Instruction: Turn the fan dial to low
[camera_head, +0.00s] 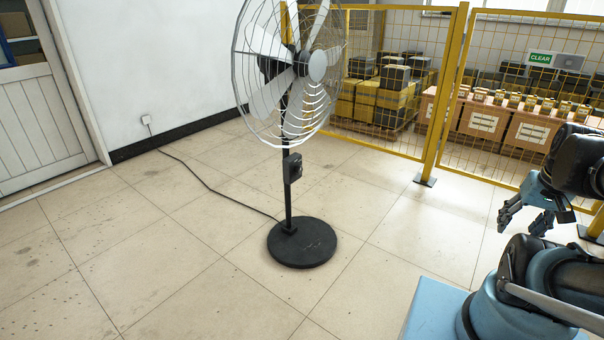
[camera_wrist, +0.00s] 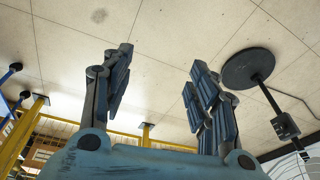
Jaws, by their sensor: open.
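A tall pedestal fan (camera_head: 316,66) with a white wire cage stands upright on a round black base (camera_head: 302,243). A small black control box (camera_head: 292,168) sits on its pole; the dial's setting is too small to read. In the wrist view, the fan's base (camera_wrist: 248,68) and control box (camera_wrist: 285,126) appear at the right, upside down. My gripper (camera_head: 526,216) is open and empty, to the right of the fan and well apart from it. Its two fingers (camera_wrist: 160,90) stand wide apart in the wrist view.
A yellow mesh fence (camera_head: 446,95) runs behind the fan, with stacked boxes (camera_head: 385,95) beyond it. A black cable (camera_head: 205,182) runs along the floor from the fan to a wall socket (camera_head: 146,119). The tiled floor between the fan and my gripper is clear.

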